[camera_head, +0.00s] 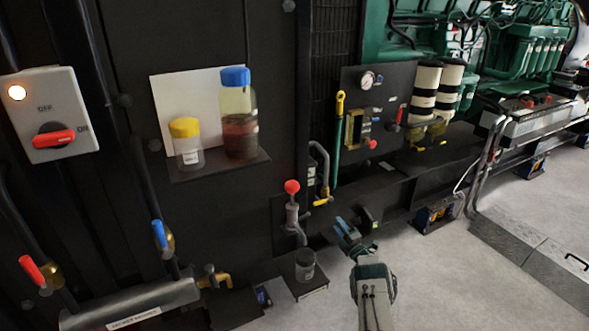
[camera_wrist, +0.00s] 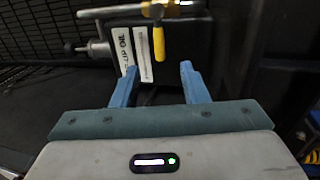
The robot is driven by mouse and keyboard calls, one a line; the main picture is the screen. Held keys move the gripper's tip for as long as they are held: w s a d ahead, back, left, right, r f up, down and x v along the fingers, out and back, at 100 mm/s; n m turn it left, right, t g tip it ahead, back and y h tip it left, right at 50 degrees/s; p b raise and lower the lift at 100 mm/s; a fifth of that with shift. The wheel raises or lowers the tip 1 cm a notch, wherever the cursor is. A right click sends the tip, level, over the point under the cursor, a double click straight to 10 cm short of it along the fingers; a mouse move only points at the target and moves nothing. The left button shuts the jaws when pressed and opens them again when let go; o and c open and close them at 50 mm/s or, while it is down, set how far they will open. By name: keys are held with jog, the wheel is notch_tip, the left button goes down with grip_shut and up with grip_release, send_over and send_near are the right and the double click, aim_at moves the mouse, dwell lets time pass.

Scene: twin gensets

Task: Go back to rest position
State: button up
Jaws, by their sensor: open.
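My gripper (camera_head: 350,232) is at the lower middle of the head view, in front of the dark genset base frame. In the wrist view my gripper (camera_wrist: 157,85) shows two blue fingers spread apart with nothing between them. Beyond the fingers is a yellow-handled valve (camera_wrist: 158,42) on a brass pipe, with white labels beside it, one reading in part "OIL". In the head view a yellow-handled valve (camera_head: 322,201) sits at the end of a grey bent pipe, left of and above my gripper. The gripper appears apart from it.
A small shelf (camera_head: 215,170) holds a yellow-capped jar (camera_head: 187,142) and a blue-capped jar (camera_head: 238,118) with dark liquid. A clear jar (camera_head: 305,265) stands on a low ledge near a red-knobbed pump (camera_head: 292,210). A switch box (camera_head: 50,115) is at left. Grey floor (camera_head: 450,275) is open at right.

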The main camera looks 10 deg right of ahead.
jog(key=w+d+r+m+g+h+p, duration=0.1)
jog(key=w+d+r+m+h, duration=0.2)
jog(key=r, duration=0.6)
jog(key=w+r+m+g+h+p, duration=0.1)
jog(key=w+r+m+h, duration=0.2)
jog(key=r, duration=0.7)
jog(key=s+a+r+m+g+h+p, duration=0.15)
jog(key=s+r+m, duration=0.3)
jog(key=r, duration=0.45)
jog(key=s+a+r+m+g+h+p, duration=0.1)
jog(key=s+a+r+m+g, duration=0.25)
jog(key=s+r, duration=0.35)
jog(key=s+a+r+m+g+p, duration=0.1)
jog(key=s+a+r+m+g, duration=0.15)
jog(key=s, duration=0.45)
jog(key=s+a+r+m+g+y+p, duration=0.1)
jog(key=s+a+r, duration=0.3)
jog(key=s, duration=0.3)
jog(key=s+a+r+m+g+p, duration=0.1)
jog(key=s+a+r+m, duration=0.2)
jog(key=s, duration=0.4)
jog(key=s+a+g+y+p, duration=0.1)
jog(key=s+a, duration=0.3)
jog(key=s, duration=0.9)
jog(key=s+a+f+m+g+y, duration=0.1)
jog(key=s+a+g, duration=0.3)
jog(key=s, duration=0.9)
jog(key=shift+s+a+p, duration=0.2)
jog(key=shift+a+p, duration=0.1)
jog(key=shift+p, duration=0.1)
